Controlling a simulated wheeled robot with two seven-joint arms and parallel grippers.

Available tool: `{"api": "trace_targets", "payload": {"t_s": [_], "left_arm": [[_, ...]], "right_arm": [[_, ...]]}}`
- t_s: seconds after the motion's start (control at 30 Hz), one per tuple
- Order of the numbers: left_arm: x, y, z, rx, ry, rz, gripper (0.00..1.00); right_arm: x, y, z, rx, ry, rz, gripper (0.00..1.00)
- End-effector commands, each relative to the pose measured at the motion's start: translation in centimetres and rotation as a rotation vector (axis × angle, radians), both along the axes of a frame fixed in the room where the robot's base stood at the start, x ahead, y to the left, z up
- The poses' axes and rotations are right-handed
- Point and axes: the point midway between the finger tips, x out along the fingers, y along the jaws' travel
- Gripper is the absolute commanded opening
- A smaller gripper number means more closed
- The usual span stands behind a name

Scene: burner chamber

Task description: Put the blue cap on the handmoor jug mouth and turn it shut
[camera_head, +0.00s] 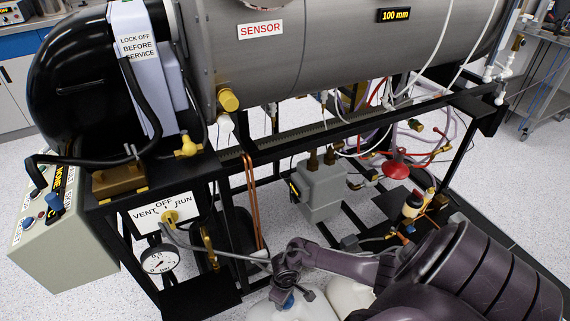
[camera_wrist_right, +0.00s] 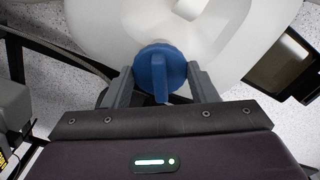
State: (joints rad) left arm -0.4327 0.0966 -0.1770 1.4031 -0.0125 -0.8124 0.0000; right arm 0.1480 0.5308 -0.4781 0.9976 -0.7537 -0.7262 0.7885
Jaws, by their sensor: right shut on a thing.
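The blue cap (camera_wrist_right: 155,68), round with a raised ridge, is between the two fingers of my right gripper (camera_head: 284,290). A finger touches it on either side. In the head view only a small blue patch of the cap (camera_head: 289,301) shows below the gripper. Behind the cap in the wrist view is a white jug (camera_wrist_right: 100,28) with a moulded handle. The cap covers the place of the jug mouth, so I cannot tell whether it is seated. The head view shows the white jug (camera_head: 310,309) under my gripper. My left gripper is out of view.
A second white container (camera_head: 350,294) is partly hidden by my right arm. The black rig frame (camera_head: 205,285), a pressure gauge (camera_head: 161,262), a valve panel (camera_head: 165,213) and a grey hose (camera_head: 215,251) are close to the left. Bare speckled floor lies at front left.

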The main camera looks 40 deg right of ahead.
Motion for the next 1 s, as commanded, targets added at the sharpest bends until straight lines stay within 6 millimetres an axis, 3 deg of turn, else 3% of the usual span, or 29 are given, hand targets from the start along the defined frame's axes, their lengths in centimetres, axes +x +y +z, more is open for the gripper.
{"api": "trace_targets", "payload": {"t_s": [0.67,0.7,0.87,1.0], "left_arm": [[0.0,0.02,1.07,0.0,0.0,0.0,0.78],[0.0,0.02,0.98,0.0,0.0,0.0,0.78],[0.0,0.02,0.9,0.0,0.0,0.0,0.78],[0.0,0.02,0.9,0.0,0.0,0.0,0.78]], "right_arm": [[0.0,0.04,0.14,0.001,0.0,-0.116,0.11],[0.02,0.01,0.01,0.0,-0.001,-0.121,0.55],[0.02,0.0,-0.03,0.0,-0.001,-0.117,0.76],[0.03,0.01,-0.02,0.0,-0.001,-0.117,0.78]]}}
